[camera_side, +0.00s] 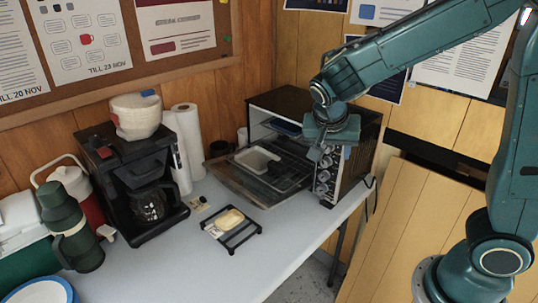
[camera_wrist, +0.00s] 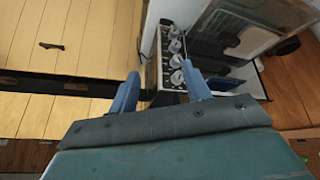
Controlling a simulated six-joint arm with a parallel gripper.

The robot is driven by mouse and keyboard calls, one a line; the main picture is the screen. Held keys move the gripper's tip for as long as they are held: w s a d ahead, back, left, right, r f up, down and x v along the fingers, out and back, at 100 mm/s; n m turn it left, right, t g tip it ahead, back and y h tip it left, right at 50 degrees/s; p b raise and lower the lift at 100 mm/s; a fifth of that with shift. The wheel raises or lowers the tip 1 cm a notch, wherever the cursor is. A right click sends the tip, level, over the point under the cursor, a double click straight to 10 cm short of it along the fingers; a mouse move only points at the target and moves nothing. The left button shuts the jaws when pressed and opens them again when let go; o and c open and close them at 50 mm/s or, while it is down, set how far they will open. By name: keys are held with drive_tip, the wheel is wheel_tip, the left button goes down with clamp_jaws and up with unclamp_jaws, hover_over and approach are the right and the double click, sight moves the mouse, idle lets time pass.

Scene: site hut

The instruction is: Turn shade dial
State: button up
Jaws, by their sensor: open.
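A toaster oven (camera_side: 288,101) stands at the back right of the table with its door (camera_side: 236,180) folded down open. A column of several grey dials (camera_side: 322,176) runs down its right front panel; they also show in the wrist view (camera_wrist: 174,46). I cannot read which one is the shade dial. My gripper (camera_side: 334,148) is in front of the upper part of this panel and partly hides it. In the wrist view its two blue fingers (camera_wrist: 160,72) are apart and empty, with the lower dials seen between and beyond them. I cannot tell whether a finger touches a dial.
A white dish (camera_side: 256,159) sits on the rack at the open door. A black rack with a yellow item (camera_side: 230,219) lies in front. A coffee maker (camera_side: 127,172), paper towels (camera_side: 186,130) and a green flask (camera_side: 73,232) stand left. The table front (camera_side: 300,222) is clear.

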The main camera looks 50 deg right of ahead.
sight(322, 177)
drive_tip(key=w+a+f+m+h, duration=0.1)
drive_tip(key=w+f+m+h, duration=0.2)
drive_tip(key=f, duration=0.3)
drive_tip(key=w+a+f+m+h, duration=0.1)
drive_tip(key=w+f+m+h, duration=0.3)
drive_tip(key=f, duration=0.3)
drive_tip(key=shift+w+f+m+h, duration=0.15)
drive_tip(key=shift+f+m+h, duration=0.15)
drive_tip(key=shift+h, duration=0.2)
drive_tip(key=shift+d, duration=0.2)
drive_tip(key=x, duration=1.3)
drive_tip(key=shift+d+f, duration=0.2)
drive_tip(key=shift+d, duration=0.05)
drive_tip(key=c, duration=1)
